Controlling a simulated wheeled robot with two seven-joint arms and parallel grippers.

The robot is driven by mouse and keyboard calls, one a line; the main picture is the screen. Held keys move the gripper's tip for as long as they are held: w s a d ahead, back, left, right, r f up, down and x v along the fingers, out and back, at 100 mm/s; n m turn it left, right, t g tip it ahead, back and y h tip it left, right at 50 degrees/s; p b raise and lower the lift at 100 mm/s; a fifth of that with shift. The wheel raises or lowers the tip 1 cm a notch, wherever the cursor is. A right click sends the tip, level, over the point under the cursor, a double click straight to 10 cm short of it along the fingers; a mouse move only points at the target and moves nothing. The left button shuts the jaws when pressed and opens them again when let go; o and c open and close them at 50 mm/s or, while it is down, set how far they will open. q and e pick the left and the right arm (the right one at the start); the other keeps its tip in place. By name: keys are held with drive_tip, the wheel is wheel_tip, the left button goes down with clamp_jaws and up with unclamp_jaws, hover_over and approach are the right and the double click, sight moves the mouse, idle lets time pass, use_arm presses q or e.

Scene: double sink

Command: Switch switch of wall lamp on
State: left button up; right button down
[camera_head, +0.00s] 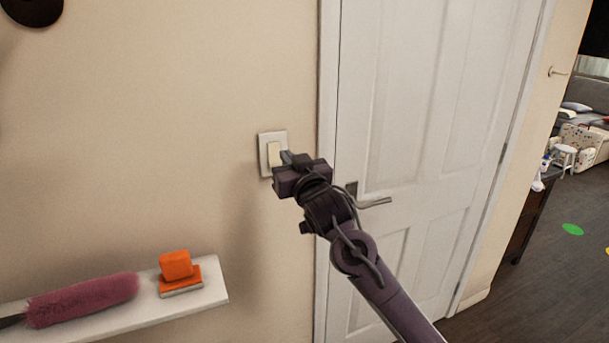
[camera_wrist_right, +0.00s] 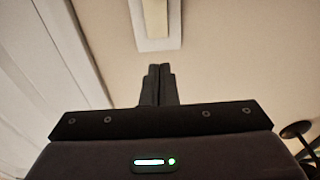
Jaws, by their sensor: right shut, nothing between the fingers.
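The wall switch (camera_head: 273,154) is a pale rocker in a white plate on the beige wall, left of the door frame. It also shows in the right wrist view (camera_wrist_right: 155,22) at the top, cut off by the picture edge. My right gripper (camera_head: 286,157) is shut and empty, its fingertips just in front of the rocker's right side. In the wrist view its fingers (camera_wrist_right: 158,72) point towards the plate's end. I cannot tell whether they touch the switch. A dark round object (camera_head: 33,10) high on the wall may be part of the wall lamp. My left gripper is not in view.
A white door (camera_head: 430,110) with a metal handle (camera_head: 374,202) stands right of the switch, close to my right arm. Open floor shows at far right.

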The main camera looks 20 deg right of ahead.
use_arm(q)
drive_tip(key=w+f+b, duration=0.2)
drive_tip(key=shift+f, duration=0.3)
use_arm(e)
drive_tip(key=s, duration=0.6)
drive_tip(key=shift+s+d+r, duration=0.15)
drive_tip(key=shift+s+d, duration=0.05)
drive_tip(key=shift+s, duration=0.1)
